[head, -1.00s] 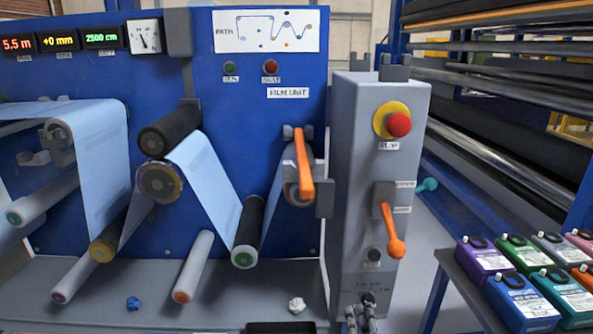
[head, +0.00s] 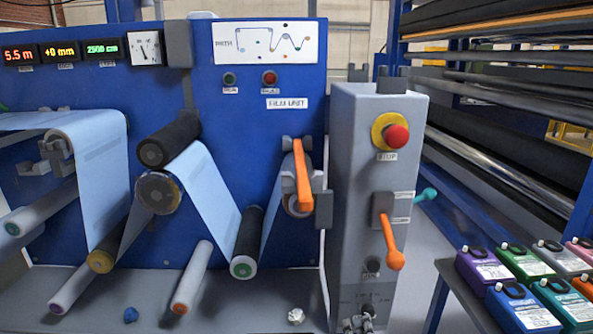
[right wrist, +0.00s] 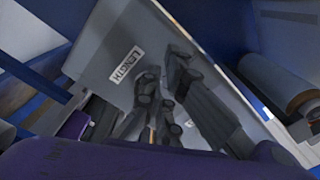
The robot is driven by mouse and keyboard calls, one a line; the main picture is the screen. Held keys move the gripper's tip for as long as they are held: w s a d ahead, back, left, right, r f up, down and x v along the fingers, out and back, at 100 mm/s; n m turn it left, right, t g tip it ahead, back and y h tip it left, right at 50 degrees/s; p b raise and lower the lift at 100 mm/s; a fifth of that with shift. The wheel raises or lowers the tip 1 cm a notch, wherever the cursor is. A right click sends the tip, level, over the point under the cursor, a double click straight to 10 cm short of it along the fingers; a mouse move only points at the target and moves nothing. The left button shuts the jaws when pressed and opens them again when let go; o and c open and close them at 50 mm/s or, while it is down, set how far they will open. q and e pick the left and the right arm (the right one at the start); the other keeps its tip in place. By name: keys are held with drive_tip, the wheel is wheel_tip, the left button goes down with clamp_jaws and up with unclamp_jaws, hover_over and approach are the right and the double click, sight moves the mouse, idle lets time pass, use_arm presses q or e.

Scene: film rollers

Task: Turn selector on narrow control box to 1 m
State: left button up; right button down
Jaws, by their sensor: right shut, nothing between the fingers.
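The narrow control box (head: 345,200) is a tall grey cabinet right of the blue machine panel. It bears a red stop button on a yellow ring (head: 396,136), an orange lever (head: 392,248) and a small dark round control (head: 372,265). Small markings show low on its front, too small to read. My right gripper (head: 358,322) is at the bottom of the head view, close to these markings. I cannot make out the selector's setting; the fingers cover that area.
A second orange lever (head: 303,173) sits on the blue panel, left of the box. Film runs over several rollers there. A table with several coloured bottles (head: 520,306) stands at the right. Long rollers on a rack (head: 500,170) lie behind it.

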use_arm(q)
drive_tip(key=shift+w+r+p, duration=0.6)
drive_tip(key=shift+r+p, duration=0.1)
drive_tip(key=shift+r, duration=0.25)
use_arm(e)
drive_tip(key=s, duration=0.5)
drive_tip(key=shift+s, duration=0.25)
use_arm(q)
drive_tip(key=shift+s, duration=0.1)
use_arm(e)
drive_tip(key=w+m+b, duration=0.1)
drive_tip(key=w+m, duration=0.1)
drive_tip(key=m, duration=0.2)
drive_tip(key=w+r+m+b, duration=0.1)
drive_tip(key=m, duration=0.3)
drive_tip(key=w+m+b, duration=0.1)
drive_tip(key=w+m, duration=0.1)
drive_tip(key=m, duration=0.2)
drive_tip(key=shift+w+d+r, duration=0.15)
drive_tip(key=shift+w+r, duration=0.1)
drive_tip(key=shift+w, duration=0.05)
use_arm(q)
drive_tip(key=s+f, duration=0.2)
drive_tip(key=f, duration=0.1)
drive_tip(key=shift+f, duration=0.1)
use_arm(e)
drive_tip(key=shift+w+r, duration=0.1)
drive_tip(key=shift+r, duration=0.15)
